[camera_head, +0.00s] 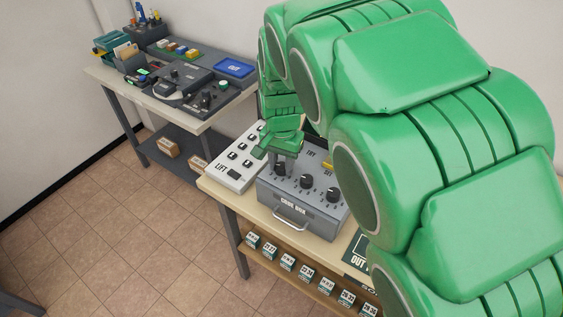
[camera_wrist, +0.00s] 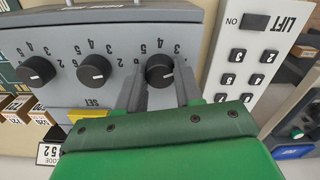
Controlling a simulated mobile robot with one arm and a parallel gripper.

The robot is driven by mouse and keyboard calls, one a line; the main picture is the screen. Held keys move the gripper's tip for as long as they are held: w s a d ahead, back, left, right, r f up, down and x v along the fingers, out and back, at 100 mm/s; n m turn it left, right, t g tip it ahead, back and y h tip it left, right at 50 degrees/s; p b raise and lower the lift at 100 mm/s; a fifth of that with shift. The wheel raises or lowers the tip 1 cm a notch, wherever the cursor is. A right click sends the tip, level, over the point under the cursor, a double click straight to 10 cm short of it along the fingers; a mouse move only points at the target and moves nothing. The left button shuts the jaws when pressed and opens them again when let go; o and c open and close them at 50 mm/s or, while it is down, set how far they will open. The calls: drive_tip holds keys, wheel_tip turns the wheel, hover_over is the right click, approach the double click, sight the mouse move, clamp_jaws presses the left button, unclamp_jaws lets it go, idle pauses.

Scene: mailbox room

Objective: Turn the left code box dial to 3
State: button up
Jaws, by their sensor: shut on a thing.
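The grey code box (camera_head: 290,207) stands on the front table with three black dials in a row. My gripper (camera_head: 284,160) is over the left dial (camera_head: 280,170). In the wrist view, which shows the box upside down, my gripper (camera_wrist: 161,88) is shut on this left dial (camera_wrist: 159,68), one finger on each side. Printed numbers show around it, partly hidden by the fingers; I cannot tell which one it points to. The middle dial (camera_wrist: 94,69) and the right dial (camera_wrist: 38,70) are free.
A white LIFT keypad (camera_head: 237,159) lies just left of the box, close to my gripper. Labelled small boxes (camera_head: 288,262) line the shelf below. A second table (camera_head: 160,102) with devices and a blue tray (camera_head: 235,67) stands at the back left.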

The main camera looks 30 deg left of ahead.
sight(282, 165)
drive_tip(key=n, duration=0.5)
drive_tip(key=shift+n, duration=0.4)
idle(0.3)
drive_tip(key=o, duration=1)
drive_tip(key=shift+o, duration=0.2)
drive_tip(key=shift+r, duration=0.1)
wheel_tip(282, 165, up, 8)
drive_tip(key=shift+f, duration=0.2)
